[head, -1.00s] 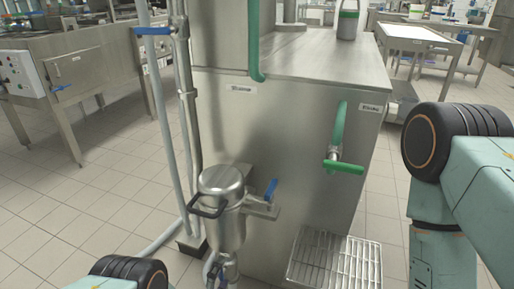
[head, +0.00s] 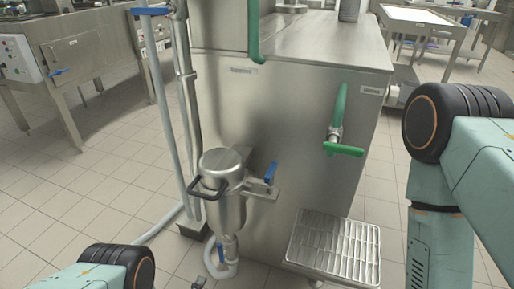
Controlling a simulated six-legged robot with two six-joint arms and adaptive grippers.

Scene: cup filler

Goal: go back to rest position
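Parts of both my arms show in the head view, teal links with black ribbed joints, one at the bottom left and one along the right side. Neither gripper's fingers can be made out with certainty. A small dark piece shows at the bottom edge, right of the left arm's joint, too little to identify. The steel filler machine (head: 290,140) stands in front of me. Its green-handled tap (head: 343,149) is on the front face, above a steel grate tray (head: 334,252). No cup is visible.
A steel canister (head: 221,185) with a black handle and a blue lever (head: 270,172) sits at the machine's lower left, beside vertical pipes (head: 165,110). A steel bench (head: 85,70) stands at the left. Open tiled floor (head: 90,190) lies between them.

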